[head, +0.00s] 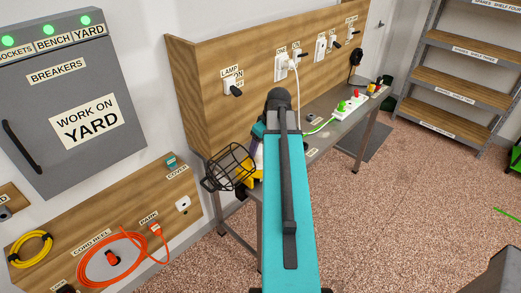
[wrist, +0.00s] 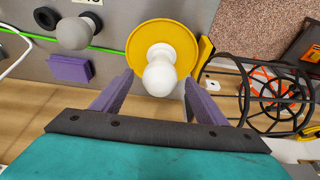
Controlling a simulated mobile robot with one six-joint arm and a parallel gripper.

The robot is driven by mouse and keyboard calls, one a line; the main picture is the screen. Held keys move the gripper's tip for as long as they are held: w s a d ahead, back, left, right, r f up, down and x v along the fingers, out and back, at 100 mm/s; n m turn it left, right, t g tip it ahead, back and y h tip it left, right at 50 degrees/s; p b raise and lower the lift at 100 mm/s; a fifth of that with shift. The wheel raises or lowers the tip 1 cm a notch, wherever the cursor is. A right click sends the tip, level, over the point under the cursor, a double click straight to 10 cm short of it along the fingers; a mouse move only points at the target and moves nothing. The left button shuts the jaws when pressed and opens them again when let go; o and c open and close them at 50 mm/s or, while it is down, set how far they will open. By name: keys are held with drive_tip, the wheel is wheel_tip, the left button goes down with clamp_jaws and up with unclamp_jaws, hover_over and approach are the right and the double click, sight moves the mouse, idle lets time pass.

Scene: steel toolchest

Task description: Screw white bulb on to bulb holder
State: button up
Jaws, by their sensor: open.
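My gripper (wrist: 158,80) is open. Its two purple fingers are on either side of the bulb in the picture, with a gap visible on both sides. A second, greyer bulb (wrist: 74,33) is on the grey bench to the left. In the head view my arm hides most of this area; part of the yellow holder (head: 258,160) shows beside it.
A black wire cage (wrist: 270,95) is close to the right of the holder; it also shows in the head view (head: 230,167). A purple block (wrist: 70,68) and a green cord (wrist: 112,49) are on the bench. A power strip (head: 349,107) lies farther along. Wooden panels back the bench.

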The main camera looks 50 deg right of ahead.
drive_tip(key=b+v, duration=0.2)
drive_tip(key=v, duration=1)
drive_tip(key=shift+r+b, duration=0.15)
drive_tip(key=shift+b, duration=0.25)
drive_tip(key=shift+s, duration=0.1)
idle(1.1)
